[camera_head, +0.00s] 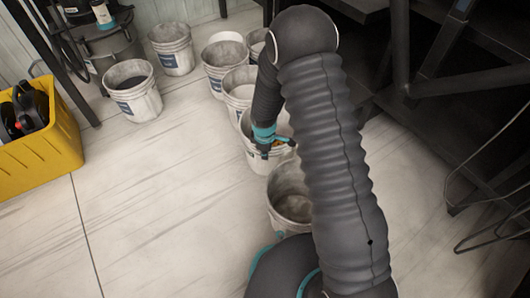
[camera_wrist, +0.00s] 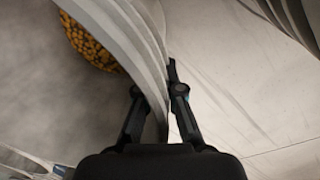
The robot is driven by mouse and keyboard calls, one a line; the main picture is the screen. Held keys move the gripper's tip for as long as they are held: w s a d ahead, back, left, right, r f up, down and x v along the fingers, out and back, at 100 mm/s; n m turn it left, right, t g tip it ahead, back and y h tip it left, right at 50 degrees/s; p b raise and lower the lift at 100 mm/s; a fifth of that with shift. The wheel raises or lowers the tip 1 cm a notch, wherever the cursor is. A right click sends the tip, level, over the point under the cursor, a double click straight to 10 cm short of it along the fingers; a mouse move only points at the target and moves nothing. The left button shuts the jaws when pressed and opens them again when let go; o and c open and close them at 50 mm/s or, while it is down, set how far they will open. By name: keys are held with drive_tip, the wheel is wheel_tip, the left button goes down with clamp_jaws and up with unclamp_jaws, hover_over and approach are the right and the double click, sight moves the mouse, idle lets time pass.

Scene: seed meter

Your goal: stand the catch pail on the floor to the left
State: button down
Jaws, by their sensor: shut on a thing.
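A white-grey pail (camera_head: 256,161) with orange-yellow grain in its bottom stands in the row of pails, partly hidden by my arm. I take it to be the catch pail. My gripper (camera_head: 274,146) is at its near right rim. In the wrist view, my gripper (camera_wrist: 158,88) is shut on the pail's wall (camera_wrist: 122,40), one finger inside and one outside. The grain (camera_wrist: 88,42) shows inside, against the far wall. The pail looks upright. I cannot tell whether its base touches the floor.
Another pail (camera_head: 290,194) stands just nearer, and several stand behind. A dark-filled pail (camera_head: 132,91) stands at upper left, near a yellow crate (camera_head: 40,150). The floor (camera_head: 160,200) between crate and pails is clear. Dark metal framing (camera_head: 450,130) stands at right.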

drive_tip(key=shift+f, duration=0.1)
drive_tip(key=c, duration=1.3)
unclamp_jaws()
